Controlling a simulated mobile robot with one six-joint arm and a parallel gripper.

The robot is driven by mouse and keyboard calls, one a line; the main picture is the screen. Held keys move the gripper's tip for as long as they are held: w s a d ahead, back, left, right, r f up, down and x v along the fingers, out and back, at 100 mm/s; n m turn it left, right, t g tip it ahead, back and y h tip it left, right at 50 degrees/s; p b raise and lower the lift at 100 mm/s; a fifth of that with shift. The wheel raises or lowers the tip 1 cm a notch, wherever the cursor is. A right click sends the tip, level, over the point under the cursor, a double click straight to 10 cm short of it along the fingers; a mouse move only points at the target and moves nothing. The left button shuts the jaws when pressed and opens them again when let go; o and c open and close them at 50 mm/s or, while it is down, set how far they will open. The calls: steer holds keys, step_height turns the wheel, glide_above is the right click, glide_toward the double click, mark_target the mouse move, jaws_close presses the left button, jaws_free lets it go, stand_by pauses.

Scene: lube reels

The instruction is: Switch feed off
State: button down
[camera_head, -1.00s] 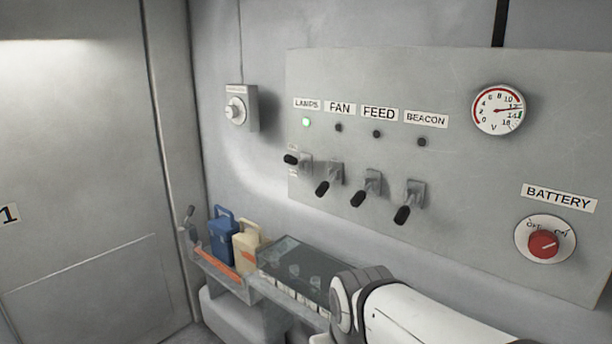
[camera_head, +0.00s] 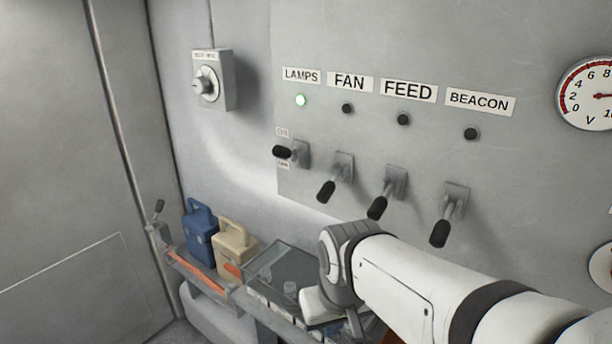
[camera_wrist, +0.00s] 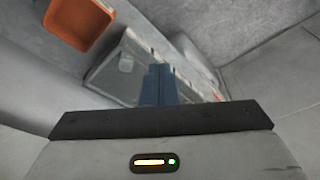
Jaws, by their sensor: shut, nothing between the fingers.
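The FEED switch (camera_head: 388,185) is on the grey wall panel (camera_head: 340,30), under the FEED label (camera_head: 409,91). Its black-tipped lever slants downward, and the FEED light (camera_head: 404,119) is dark. My arm reaches in from the lower right of the head view, below the switches and apart from the FEED lever. My gripper (camera_wrist: 158,72) shows in the wrist view as two blue fingers shut together with nothing between them. It points at a glass-topped case, and no switch shows in that view.
LAMPS (camera_head: 300,152), FAN (camera_head: 342,168) and BEACON (camera_head: 454,200) switches flank FEED. The LAMPS lever sticks out nearly level under a lit green light (camera_head: 301,101). Blue (camera_head: 201,235) and cream (camera_head: 235,245) cans and a glass-topped case (camera_head: 283,268) stand below. An orange tray (camera_wrist: 76,22) shows in the wrist view.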

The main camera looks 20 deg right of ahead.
steer(key=w+d+r+n+g+h+p, duration=0.1)
steer(key=w+r+n+h+p, duration=0.15)
steer(key=w+r, duration=0.45)
steer(key=w+d+r+n+h+p, duration=0.15)
steer(key=w+r+p, duration=0.25)
steer(key=r, duration=0.7)
steer(key=w+d+r+n+g+h+p, duration=0.1)
steer(key=w+r+n+p, duration=0.3)
steer(key=r, duration=0.5)
glide_toward(382, 201)
steer(key=w+a+f, duration=0.2)
steer(key=w+f, duration=0.2)
steer(key=f, duration=0.1)
steer(key=shift+m, duration=0.4)
steer(key=s+d+f, duration=0.2)
steer(key=d, duration=0.1)
